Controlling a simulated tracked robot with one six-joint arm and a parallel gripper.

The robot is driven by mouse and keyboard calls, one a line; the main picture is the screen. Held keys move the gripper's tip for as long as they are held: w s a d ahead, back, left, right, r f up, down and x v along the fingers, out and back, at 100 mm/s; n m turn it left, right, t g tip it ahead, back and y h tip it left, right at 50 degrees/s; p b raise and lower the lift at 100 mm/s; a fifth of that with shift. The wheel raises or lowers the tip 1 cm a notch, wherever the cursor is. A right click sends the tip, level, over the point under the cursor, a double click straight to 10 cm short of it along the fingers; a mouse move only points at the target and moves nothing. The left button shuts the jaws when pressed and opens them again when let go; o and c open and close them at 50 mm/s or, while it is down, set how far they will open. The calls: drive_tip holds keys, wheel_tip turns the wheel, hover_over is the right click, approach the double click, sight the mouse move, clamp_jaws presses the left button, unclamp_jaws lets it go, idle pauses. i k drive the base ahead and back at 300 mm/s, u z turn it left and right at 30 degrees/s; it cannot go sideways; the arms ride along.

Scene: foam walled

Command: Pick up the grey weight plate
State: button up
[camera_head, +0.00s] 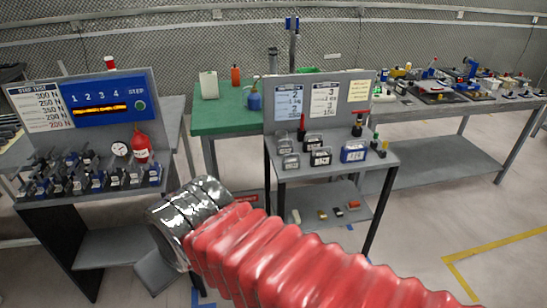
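I cannot make out for certain which thing is the grey weight plate. Small grey and black blocks with pale labels stand on the middle bench, among them a grey one (291,161) and a darker one (320,156). A blue labelled box (354,151) stands to their right. My red sleeved arm reaches up and left from the bottom right and ends in shiny silver bands, in front of and below the benches. The fingers of my gripper do not show.
The left bench (75,203) holds many small dark fixtures, a dial gauge (120,149) and a red flask (141,147). Behind stands a green-topped table (222,117) with bottles. A long cluttered bench (450,108) runs along the right. Floor at lower right is clear.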

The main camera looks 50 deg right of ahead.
sight(292, 163)
drive_tip(key=z, duration=0.2)
drive_tip(key=i, duration=0.75)
drive_tip(key=z, duration=0.75)
drive_tip(key=i, duration=0.5)
drive_tip(key=z, duration=0.35)
